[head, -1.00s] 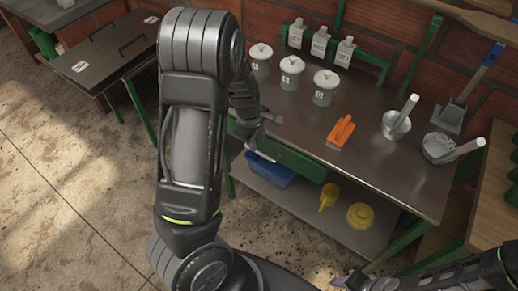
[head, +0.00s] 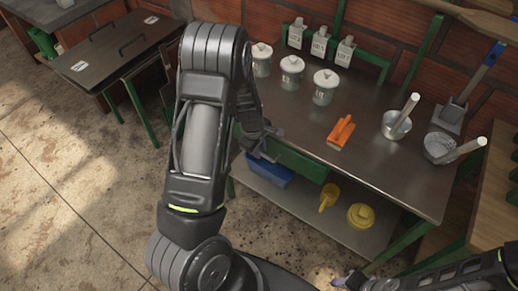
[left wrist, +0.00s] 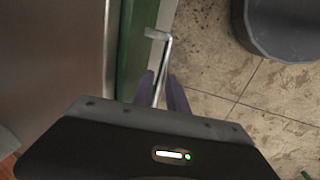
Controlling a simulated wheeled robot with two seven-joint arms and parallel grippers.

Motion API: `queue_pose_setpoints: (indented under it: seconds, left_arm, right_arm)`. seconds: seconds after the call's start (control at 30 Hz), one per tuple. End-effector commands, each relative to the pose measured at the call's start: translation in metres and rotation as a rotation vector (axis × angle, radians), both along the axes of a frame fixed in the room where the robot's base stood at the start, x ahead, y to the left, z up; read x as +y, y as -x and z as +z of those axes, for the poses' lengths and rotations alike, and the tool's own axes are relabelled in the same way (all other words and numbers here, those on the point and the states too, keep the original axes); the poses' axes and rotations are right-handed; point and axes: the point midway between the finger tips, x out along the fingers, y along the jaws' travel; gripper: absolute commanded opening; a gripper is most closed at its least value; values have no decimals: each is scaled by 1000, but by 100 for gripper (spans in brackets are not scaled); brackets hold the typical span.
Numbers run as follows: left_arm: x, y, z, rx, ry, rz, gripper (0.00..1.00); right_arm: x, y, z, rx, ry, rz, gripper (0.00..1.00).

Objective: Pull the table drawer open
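The metal work table (head: 365,150) has a green drawer (head: 300,162) under its front edge. The drawer looks closed. In the left wrist view, the green drawer front (left wrist: 138,45) runs up the left side, with a pale metal bar handle (left wrist: 161,62) standing out from it. My left gripper (left wrist: 161,88) is open, with one purple finger on each side of the handle; I cannot tell whether they touch it. In the head view my left gripper (head: 262,146) is at the drawer's left part and hides the handle. My right gripper (head: 343,283) is partly visible at the bottom edge.
A blue bin (head: 268,171) and yellow items (head: 360,215) are on the lower shelf. Floor in front is clear.

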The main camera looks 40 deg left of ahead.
Motion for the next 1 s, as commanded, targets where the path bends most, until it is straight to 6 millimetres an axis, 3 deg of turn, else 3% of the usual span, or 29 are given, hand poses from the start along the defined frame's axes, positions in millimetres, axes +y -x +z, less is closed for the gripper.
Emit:
queue_pose_setpoints:
  seconds: [0.2, 1.0]
  left_arm:
    - [0, 0, 0, 0, 0, 0, 0]
    - [0, 0, 0, -1, 0, 0, 0]
  right_arm:
    - [0, 0, 0, 0, 0, 0, 36]
    - [0, 0, 0, 0, 0, 0, 36]
